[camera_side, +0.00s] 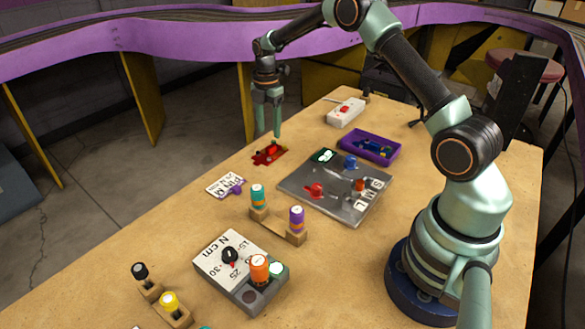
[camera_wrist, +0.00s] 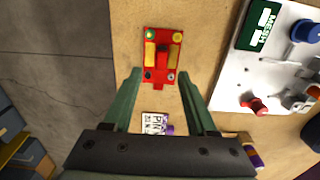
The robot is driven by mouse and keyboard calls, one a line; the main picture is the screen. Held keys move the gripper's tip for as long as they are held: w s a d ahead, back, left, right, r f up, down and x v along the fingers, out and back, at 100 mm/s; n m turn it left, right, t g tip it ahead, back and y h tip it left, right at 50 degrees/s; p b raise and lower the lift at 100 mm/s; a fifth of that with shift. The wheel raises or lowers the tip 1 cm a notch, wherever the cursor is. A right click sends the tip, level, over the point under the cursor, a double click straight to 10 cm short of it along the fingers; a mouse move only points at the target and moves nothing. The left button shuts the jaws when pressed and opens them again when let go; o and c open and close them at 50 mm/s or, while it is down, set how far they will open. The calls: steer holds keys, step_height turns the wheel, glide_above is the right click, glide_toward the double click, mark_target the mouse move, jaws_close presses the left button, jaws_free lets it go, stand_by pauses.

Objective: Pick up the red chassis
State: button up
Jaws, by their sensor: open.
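The red chassis (camera_side: 269,154) lies flat on the wooden table near its far left edge in the side view. My gripper (camera_side: 277,134) points down above the chassis. In the wrist view my gripper (camera_wrist: 160,74) is open and empty, with its two green fingers on either side of the chassis's near end. The height of the fingertips above it is hard to tell.
A grey metal plate (camera_side: 325,205) with coloured knobs lies right of the chassis. A purple tray (camera_side: 397,151) and a white box (camera_side: 345,112) stand farther back. A small printed card (camera_side: 225,185) lies nearer the camera. The table edge is close on the left.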

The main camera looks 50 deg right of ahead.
mark_target(271, 146)
steer(key=shift+s+f, duration=0.1)
steer(key=shift+f, duration=2.8)
jaws_close()
